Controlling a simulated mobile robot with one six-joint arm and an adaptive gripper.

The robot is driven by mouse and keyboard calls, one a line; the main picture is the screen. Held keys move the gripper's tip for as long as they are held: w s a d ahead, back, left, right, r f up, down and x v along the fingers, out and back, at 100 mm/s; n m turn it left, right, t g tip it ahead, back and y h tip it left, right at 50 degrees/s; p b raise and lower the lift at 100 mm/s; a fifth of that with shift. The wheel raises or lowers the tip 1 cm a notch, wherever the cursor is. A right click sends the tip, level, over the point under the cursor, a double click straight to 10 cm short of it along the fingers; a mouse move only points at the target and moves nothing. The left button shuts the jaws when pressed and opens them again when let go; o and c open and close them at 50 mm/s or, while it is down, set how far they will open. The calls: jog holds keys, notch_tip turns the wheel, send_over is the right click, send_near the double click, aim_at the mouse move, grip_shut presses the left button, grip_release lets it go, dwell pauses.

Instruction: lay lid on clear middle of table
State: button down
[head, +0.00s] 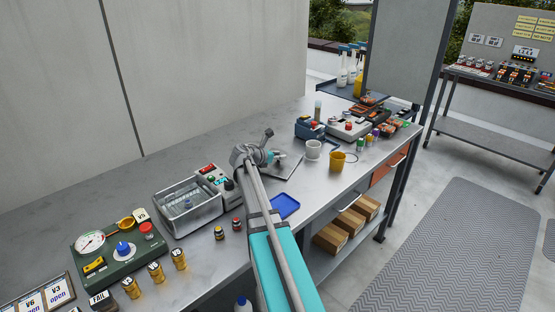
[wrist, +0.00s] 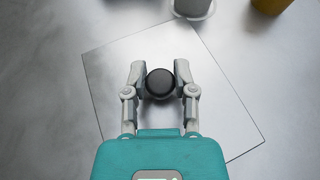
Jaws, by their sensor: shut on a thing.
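The lid is a square, thin, shiny metal plate with a round black knob at its centre. In the wrist view the lid (wrist: 115,75) lies turned at an angle beneath my gripper (wrist: 160,82), whose two fingers are shut on the knob from both sides. In the head view part of the lid (head: 291,166) shows just right of my gripper (head: 272,157); my arm hides the rest. The lid is level, at or very near the metal table (head: 318,186); I cannot tell whether it touches.
A white mug (head: 313,150) and a yellow cup (head: 337,162) stand close beyond the lid. A blue tray (head: 285,206) lies nearer me. An open metal bath (head: 188,206) and a control box (head: 217,184) stand left. Tools and boxes crowd the far right end.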

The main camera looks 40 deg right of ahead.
jog(key=shift+f, duration=0.15)
jog(key=shift+c, duration=2.1)
grip_release()
jog(key=shift+r, duration=0.2)
jog(key=shift+a+r+p, duration=0.2)
jog(key=shift+a+p, duration=0.1)
jog(key=shift+a, duration=0.1)
jog(key=p+v, duration=0.3)
jog(key=v, duration=0.6)
jog(key=shift+s+a+r+p, duration=0.1)
jog(key=shift+a+r+p, duration=0.05)
jog(key=shift+a+p, duration=0.2)
jog(key=shift+a+r, duration=0.2)
jog(key=shift+a, duration=0.45)
